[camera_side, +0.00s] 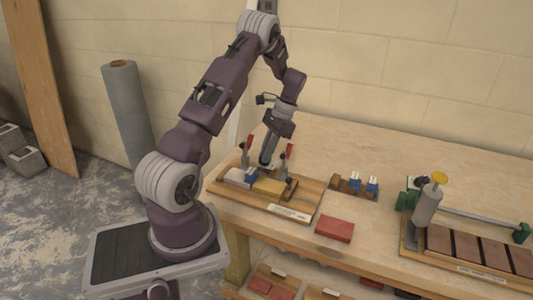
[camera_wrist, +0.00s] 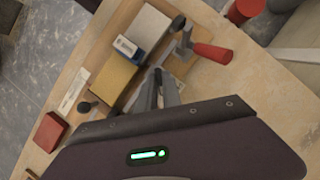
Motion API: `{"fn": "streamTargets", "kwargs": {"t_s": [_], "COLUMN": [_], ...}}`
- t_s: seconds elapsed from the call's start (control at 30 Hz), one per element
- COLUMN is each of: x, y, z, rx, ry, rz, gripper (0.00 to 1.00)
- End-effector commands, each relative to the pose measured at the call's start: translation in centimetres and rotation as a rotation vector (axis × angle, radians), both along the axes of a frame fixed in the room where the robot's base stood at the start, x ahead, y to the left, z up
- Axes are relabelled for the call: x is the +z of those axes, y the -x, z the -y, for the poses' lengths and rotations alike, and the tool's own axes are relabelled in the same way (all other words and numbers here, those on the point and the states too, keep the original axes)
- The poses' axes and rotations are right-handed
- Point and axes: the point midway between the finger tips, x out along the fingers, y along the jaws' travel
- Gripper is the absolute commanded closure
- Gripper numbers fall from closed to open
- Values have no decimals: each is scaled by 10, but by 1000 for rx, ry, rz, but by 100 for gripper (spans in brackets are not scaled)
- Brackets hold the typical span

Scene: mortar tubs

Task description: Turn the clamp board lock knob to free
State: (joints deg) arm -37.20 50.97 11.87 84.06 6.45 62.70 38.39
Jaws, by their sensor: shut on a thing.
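The clamp board (camera_side: 262,205) is a wooden base on the bench with a yellow block (camera_side: 269,186) and a grey block (camera_side: 238,176) on it. Clamps with red handles (camera_side: 289,149) stand at its back. My gripper (camera_side: 267,163) points down at the board behind the yellow block. In the wrist view, my gripper (camera_wrist: 158,82) is shut beside the yellow block (camera_wrist: 105,75), at the board's lock knob. The fingers mostly hide the knob, and its setting cannot be read. A red clamp handle (camera_wrist: 213,53) is close to the right of the fingers.
A red block (camera_side: 334,229) lies right of the board. Blue-and-white pieces (camera_side: 363,184) sit on a small wooden holder behind it. A caulking-type tube (camera_side: 427,203) and a board of brown tiles (camera_side: 468,248) are at the right.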

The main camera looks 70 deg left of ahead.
Motion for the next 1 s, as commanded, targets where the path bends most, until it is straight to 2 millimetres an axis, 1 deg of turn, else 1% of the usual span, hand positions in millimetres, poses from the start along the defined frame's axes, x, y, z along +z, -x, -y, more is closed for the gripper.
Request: {"fn": "streamTargets", "kwargs": {"t_s": [0.2, 0.5, 0.8, 1.0], "x": [0, 1, 0, 1], "y": [-1, -1, 0, 0], "z": [-2, -3, -4, -5], "rx": [204, 464, 643, 706], "ry": [-1, -1, -1, -1], "rz": [4, 5, 6, 6], "gripper": [100, 100, 100, 100]}}
